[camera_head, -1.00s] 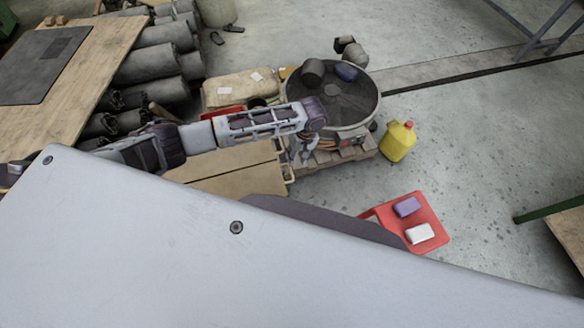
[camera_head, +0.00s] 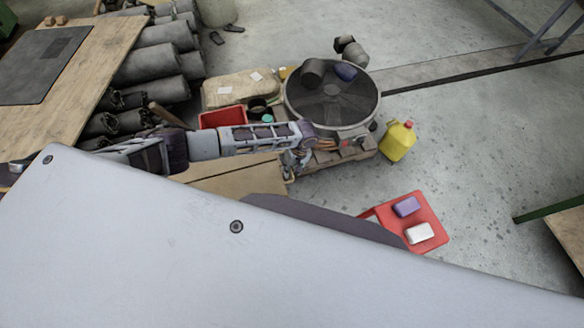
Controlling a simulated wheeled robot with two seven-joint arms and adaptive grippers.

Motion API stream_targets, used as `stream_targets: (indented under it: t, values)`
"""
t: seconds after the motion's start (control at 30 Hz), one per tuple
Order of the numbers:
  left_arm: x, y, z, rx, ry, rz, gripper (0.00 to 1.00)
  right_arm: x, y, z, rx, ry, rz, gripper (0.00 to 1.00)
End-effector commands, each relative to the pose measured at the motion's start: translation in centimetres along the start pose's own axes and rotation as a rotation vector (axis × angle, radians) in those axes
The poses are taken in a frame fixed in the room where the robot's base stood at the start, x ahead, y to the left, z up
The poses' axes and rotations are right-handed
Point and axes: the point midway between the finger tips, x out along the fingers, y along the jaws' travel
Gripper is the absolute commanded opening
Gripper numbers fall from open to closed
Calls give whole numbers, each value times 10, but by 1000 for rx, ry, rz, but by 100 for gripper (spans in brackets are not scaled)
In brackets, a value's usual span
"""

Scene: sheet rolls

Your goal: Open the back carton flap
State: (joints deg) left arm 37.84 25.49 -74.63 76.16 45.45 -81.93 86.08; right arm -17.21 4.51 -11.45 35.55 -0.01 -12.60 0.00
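A tan cardboard carton (camera_head: 237,176) lies below my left arm, its top crossed by a seam. My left arm covers the back part of its top, and my pale body panel hides its near side. My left gripper (camera_head: 291,166) points down at the carton's right edge. It is small and partly hidden by its own wrist, so I cannot tell whether its fingers are open or whether they touch the flap. My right gripper is out of view.
A red bin (camera_head: 222,117) is behind the arm. A red tray (camera_head: 427,215) holds two blocks. Dark rolls (camera_head: 160,65) lie at the left.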

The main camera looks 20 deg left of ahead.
Motion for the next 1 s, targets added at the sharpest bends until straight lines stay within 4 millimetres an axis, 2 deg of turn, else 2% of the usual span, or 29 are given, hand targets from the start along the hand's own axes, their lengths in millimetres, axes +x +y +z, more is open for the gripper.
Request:
stream_targets:
  t: [0.13, 0.4, 1.0]
  values:
    - [0, 0, 0, 0, 0, 0, 32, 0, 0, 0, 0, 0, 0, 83]
    - [0, 0, 0, 0, 0, 0, 0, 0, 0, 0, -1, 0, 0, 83]
    - [-3, 4, -5, -3, 15, 1, 0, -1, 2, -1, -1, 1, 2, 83]
